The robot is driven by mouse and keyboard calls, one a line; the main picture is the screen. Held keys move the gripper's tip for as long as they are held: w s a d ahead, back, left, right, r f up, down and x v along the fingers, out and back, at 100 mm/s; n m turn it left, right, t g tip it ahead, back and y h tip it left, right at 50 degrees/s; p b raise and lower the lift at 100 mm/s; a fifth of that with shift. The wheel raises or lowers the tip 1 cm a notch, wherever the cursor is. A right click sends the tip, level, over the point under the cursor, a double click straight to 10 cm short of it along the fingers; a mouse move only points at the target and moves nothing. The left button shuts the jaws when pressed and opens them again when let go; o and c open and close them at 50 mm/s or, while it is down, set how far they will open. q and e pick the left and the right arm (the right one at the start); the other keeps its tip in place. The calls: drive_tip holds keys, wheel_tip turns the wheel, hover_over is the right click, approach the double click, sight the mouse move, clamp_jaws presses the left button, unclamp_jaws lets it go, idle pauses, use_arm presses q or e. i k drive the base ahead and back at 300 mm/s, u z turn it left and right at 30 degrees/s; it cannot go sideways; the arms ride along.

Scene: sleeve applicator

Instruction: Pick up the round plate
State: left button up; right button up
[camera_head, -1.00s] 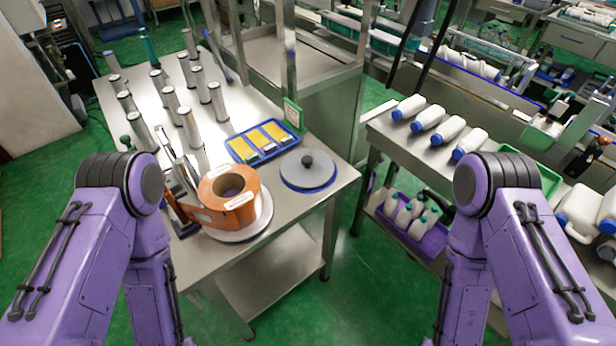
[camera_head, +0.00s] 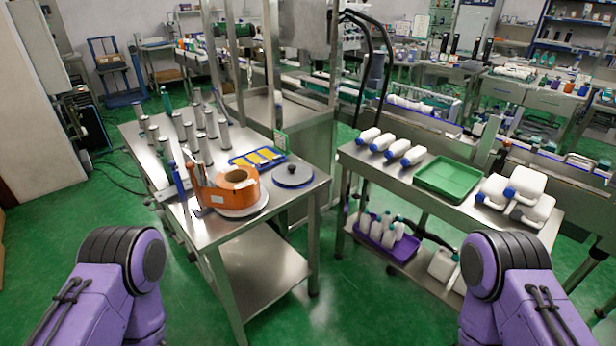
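The round plate (camera_head: 293,175) is a grey disc with a blue rim and a black knob in its middle. It lies flat near the right edge of the left steel table (camera_head: 285,205). An orange roll (camera_head: 236,188) stands on a round white base to its left, and a blue tray (camera_head: 257,159) with yellow pieces lies behind it. Both my purple arms show only in part at the lower corners, well short of the table. Neither gripper is in the picture.
Several metal cylinders (camera_head: 181,128) stand on the table's left part. A second steel table (camera_head: 405,178) to the right holds white bottles (camera_head: 397,149) and a green tray (camera_head: 447,178). A purple crate (camera_head: 386,240) sits on its lower shelf. Green floor (camera_head: 350,300) lies open in front.

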sight(290, 175)
drive_tip(key=z, duration=0.7)
drive_tip(key=i, duration=1.35)
drive_tip(key=u, duration=0.55)
